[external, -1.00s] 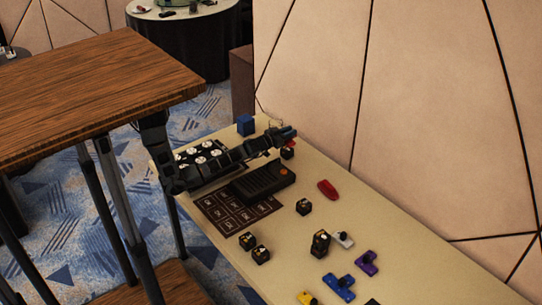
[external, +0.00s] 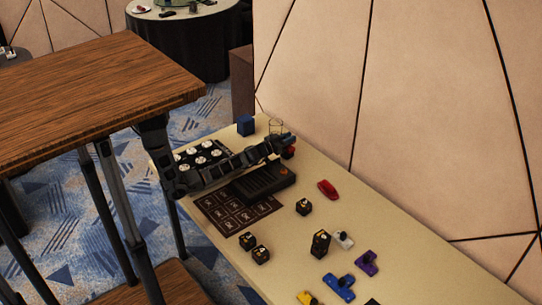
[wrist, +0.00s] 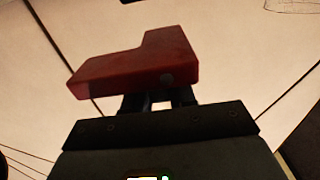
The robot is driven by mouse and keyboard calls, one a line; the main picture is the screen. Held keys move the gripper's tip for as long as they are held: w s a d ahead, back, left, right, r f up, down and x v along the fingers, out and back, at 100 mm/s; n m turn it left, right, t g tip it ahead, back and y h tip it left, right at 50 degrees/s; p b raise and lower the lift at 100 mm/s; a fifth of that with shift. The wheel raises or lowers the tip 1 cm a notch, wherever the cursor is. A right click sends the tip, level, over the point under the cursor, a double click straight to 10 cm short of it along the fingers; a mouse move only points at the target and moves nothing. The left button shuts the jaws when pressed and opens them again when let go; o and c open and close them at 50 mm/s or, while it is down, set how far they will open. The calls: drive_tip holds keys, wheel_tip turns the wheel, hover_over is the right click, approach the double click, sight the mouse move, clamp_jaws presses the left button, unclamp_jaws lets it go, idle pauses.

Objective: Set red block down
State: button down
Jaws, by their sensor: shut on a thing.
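The red block (wrist: 135,68) is a stepped shape with one raised end. In the wrist view it sits across the tips of my gripper (wrist: 160,103), which is shut on it. The fingertips are partly hidden behind the block. I cannot tell whether the block touches the table.
The black device (external: 264,181) lies beside my arm. A red object (external: 327,189), dark cubes (external: 303,207) and coloured pieces (external: 340,286) lie nearer. The panelled wall (external: 430,120) borders the table.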

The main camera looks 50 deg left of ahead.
drive_tip(key=a+r+n+y+p, duration=0.1)
drive_tip(key=a+r+y+p, duration=0.15)
drive_tip(key=a+r, duration=0.3)
drive_tip(key=s+d+r+m+h+p, duration=0.1)
drive_tip(key=s+d+m+h+p, duration=0.15)
drive_tip(key=d, duration=0.85)
drive_tip(key=s+d+r+m+h+p, duration=0.1)
drive_tip(key=s+d+r+h, duration=0.15)
drive_tip(key=d, duration=0.85)
drive_tip(key=s+d+f+b, duration=0.1)
drive_tip(key=s+d+f, duration=0.2)
drive_tip(key=s+d, duration=0.4)
drive_tip(key=s+d+f+b, duration=0.1)
drive_tip(key=s+d+f, duration=0.1)
drive_tip(key=s+d, duration=0.5)
drive_tip(key=s+d+b, duration=0.3)
drive_tip(key=s+d, duration=0.4)
drive_tip(key=s, duration=0.5)
drive_tip(key=s+d+n+y+b, duration=0.1)
drive_tip(key=s+d+b, duration=0.1)
drive_tip(key=s+d, duration=0.6)
drive_tip(key=s+d+n+y+b, duration=0.1)
drive_tip(key=s+d+b, duration=0.2)
drive_tip(key=s, duration=1.4)
drive_tip(key=d+f, duration=0.1)
drive_tip(key=d, duration=0.3)
drive_tip(key=shift+s+d+b, duration=0.15)
drive_tip(key=shift+d+b, duration=0.15)
drive_tip(key=shift+d, duration=0.05)
drive_tip(key=shift+n+y, duration=0.25)
